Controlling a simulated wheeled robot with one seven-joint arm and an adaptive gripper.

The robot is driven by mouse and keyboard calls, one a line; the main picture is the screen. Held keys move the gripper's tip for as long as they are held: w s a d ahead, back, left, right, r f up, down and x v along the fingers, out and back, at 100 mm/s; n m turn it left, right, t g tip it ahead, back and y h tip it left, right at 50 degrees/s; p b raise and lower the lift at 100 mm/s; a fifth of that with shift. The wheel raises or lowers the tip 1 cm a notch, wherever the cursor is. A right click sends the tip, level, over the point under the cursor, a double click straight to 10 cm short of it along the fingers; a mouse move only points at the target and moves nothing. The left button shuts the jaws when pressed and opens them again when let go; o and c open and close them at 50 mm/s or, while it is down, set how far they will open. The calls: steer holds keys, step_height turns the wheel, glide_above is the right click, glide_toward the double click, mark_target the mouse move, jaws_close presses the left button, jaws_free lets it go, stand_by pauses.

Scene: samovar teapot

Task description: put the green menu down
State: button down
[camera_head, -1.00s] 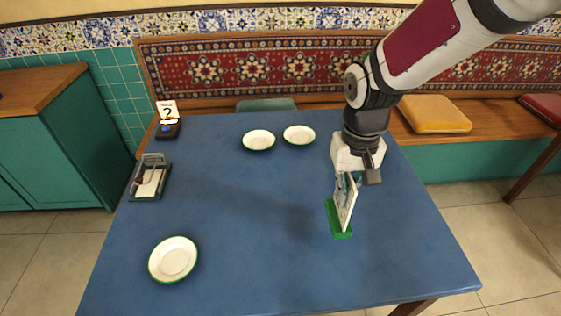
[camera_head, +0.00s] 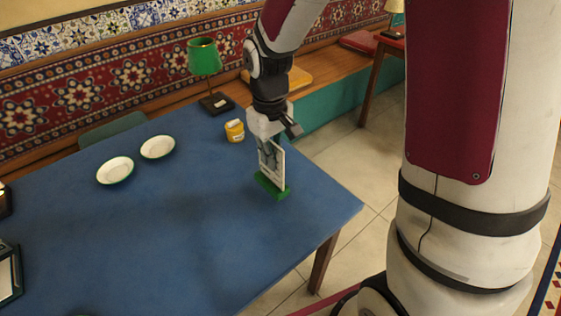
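The green menu is a pale upright card (camera_head: 278,170) in a green base (camera_head: 273,187), near the right end of the blue table (camera_head: 180,240). My gripper (camera_head: 270,154) points down at it from above, its fingers on both sides of the card's upper part, and looks shut on it. The fingers cover part of the card. The green base is at or very close to the tabletop; I cannot tell whether it touches.
Behind the menu stand a yellow jar (camera_head: 235,131) and a green-shaded lamp (camera_head: 204,58). Two white plates lie left, one nearer (camera_head: 115,170) and one farther (camera_head: 157,147). A dark-framed holder (camera_head: 9,272) is cut off at the left edge. The tabletop's middle is clear.

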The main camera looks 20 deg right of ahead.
steer(key=shift+w+d+f, duration=0.15)
steer(key=shift+d+f, duration=0.5)
steer(key=shift+f, duration=0.3)
steer(key=shift+w+d+f, duration=0.15)
steer(key=shift+d+f, duration=0.5)
steer(key=shift+f, duration=0.3)
steer(key=shift+f+b, duration=0.15)
steer(key=shift+b, duration=0.2)
steer(key=c, duration=1.8)
jaws_free()
